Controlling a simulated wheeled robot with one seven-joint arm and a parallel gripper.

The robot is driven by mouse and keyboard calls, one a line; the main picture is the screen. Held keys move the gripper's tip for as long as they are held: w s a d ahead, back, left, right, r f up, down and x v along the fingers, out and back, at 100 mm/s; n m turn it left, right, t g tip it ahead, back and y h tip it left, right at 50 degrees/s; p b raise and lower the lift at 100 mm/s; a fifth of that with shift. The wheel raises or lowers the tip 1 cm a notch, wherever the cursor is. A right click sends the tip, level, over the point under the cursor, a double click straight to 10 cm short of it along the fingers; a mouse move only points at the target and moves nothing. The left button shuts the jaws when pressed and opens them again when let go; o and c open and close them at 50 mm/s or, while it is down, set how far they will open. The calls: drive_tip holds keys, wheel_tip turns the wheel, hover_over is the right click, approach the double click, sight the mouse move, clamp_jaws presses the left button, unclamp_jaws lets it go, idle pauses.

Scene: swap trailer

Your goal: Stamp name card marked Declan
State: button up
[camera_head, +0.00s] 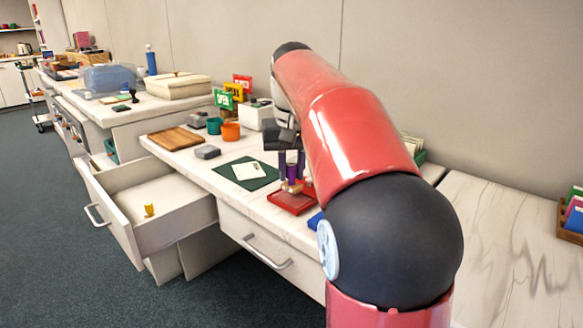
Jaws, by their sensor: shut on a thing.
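A white card (248,171) lies on a dark green mat (265,181) near the front of the worktop; its writing is too small to read. My gripper (291,166) is to the right of the mat, pointing down and shut on a stamp with a dark purple handle (292,172). The stamp is over or in a shallow red tray (291,205), perhaps an ink pad; I cannot tell whether it touches. My arm hides part of the worktop behind and right of the gripper.
An open drawer (178,201) holding a small yellow item (149,210) juts out at left. A wooden board (175,138), grey block (207,152), orange cup (231,132) and teal cup (214,126) stand left of and behind the mat. A blue item (315,221) lies right of the tray.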

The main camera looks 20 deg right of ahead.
drive_tip(key=shift+r+p, duration=1.3)
drive_tip(key=shift+r, duration=1.3)
